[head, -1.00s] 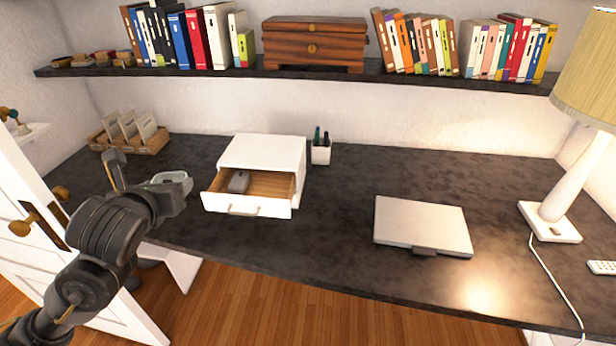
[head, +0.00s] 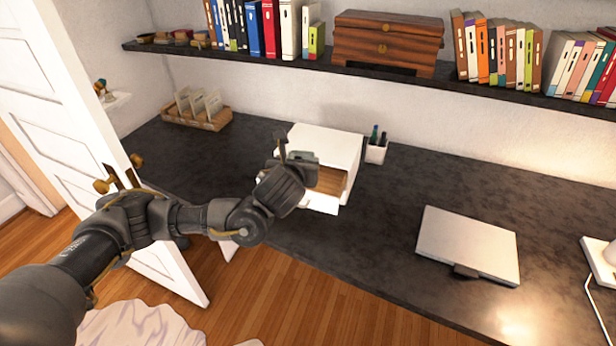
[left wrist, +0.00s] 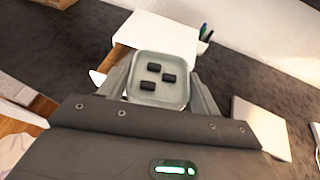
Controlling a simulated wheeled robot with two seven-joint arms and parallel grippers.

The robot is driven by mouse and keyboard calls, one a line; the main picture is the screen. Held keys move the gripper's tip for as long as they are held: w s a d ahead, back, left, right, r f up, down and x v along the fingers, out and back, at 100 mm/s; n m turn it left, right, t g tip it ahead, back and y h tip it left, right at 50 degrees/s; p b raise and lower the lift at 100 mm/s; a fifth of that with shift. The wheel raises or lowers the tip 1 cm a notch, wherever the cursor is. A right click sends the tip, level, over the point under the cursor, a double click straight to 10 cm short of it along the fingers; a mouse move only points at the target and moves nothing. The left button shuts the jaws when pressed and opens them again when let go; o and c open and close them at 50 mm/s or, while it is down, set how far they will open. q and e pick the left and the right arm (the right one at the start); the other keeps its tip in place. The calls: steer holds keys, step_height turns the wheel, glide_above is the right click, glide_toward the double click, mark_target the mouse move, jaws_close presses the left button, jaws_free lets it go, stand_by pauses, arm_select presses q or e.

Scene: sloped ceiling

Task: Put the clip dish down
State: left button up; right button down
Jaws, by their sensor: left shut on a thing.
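The clip dish (left wrist: 158,92) is a small pale grey-green square dish with three black clips in it. In the left wrist view it sits between the two fingers of my left gripper (left wrist: 160,85), which is shut on it. In the head view my left gripper (head: 298,160) is in front of the white drawer box, and the arm hides most of the dish. The dish overlaps the open drawer in the picture; its height above it is hard to tell. My right gripper is not in view.
The white drawer box (head: 335,148) stands on the dark desk (head: 390,220) with its drawer (head: 328,182) pulled out. A pen cup (head: 376,152) is beside it, a closed laptop (head: 468,243) to the right. A card tray (head: 197,116) is at the left. Desk surface between box and laptop is clear.

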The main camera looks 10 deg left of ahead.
arm_select(q)
steer(key=w+d+f+n+y+p, duration=0.2)
steer(key=d+p, duration=0.6)
steer(key=d, duration=0.4)
steer(key=shift+w+g+y+p, duration=0.3)
steer(key=shift+w+y+p, duration=0.1)
steer(key=shift+w, duration=0.1)
